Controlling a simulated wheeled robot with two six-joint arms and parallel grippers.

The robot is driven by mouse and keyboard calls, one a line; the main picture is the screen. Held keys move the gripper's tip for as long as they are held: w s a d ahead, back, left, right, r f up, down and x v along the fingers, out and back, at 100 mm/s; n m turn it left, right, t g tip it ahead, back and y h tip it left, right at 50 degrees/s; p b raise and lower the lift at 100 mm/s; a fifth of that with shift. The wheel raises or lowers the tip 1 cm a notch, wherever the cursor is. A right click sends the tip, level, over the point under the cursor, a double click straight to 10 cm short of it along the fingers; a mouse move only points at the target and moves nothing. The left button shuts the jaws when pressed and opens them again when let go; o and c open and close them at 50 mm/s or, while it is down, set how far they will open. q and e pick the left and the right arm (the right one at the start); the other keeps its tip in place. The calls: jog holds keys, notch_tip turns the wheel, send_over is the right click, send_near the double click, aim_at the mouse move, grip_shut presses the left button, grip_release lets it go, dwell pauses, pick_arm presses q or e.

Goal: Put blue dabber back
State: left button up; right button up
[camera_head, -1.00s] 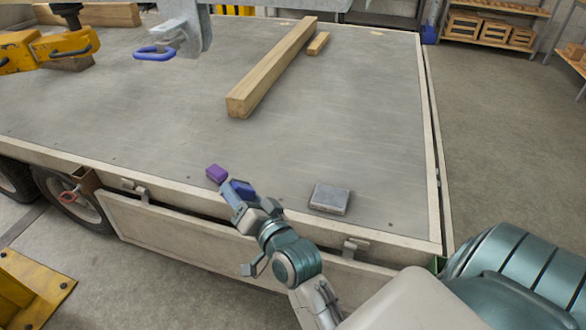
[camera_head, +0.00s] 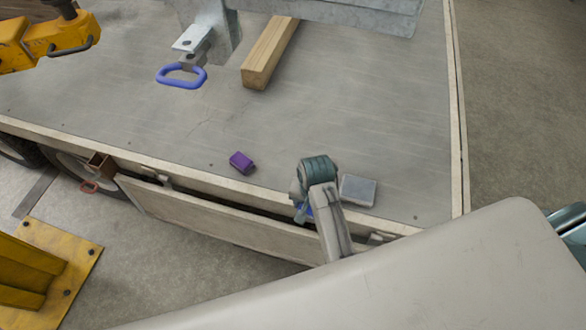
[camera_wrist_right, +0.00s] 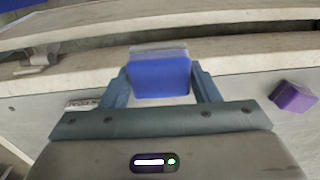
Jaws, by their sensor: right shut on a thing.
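The blue dabber (camera_wrist_right: 160,76) is a blue block with a pale layer on its far side. My right gripper (camera_wrist_right: 161,82) is shut on it, one finger on each side. A grey flat block (camera_head: 358,190) lies just right of my wrist. My left gripper is out of view.
A wooden beam (camera_head: 268,58) lies farther back on the grey trailer bed (camera_head: 130,105). A metal bracket with a blue loop (camera_head: 181,82) is at the upper left. The near side panel (camera_head: 215,220) runs below the edge. The bed's middle is clear.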

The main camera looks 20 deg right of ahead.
jog(key=shift+s+r, duration=0.15)
jog(key=shift+s, duration=0.2)
jog(key=shift+w+g, duration=0.3)
jog(key=w+p, duration=0.1)
jog(key=w, duration=0.4)
jog(key=w+f+p, duration=0.1)
jog(key=w, duration=0.4)
jog(key=w+p, duration=0.1)
jog(key=w, duration=0.4)
jog(key=shift+w+a+f, duration=0.1)
jog(key=shift+a+f, duration=0.05)
jog(key=shift+f, duration=0.1)
jog(key=shift+f+p, duration=0.75)
jog(key=shift+f, duration=1.1)
jog(key=o, duration=0.9)
notch_tip(320, 180, up, 12)
jog(key=shift+b, duration=0.8)
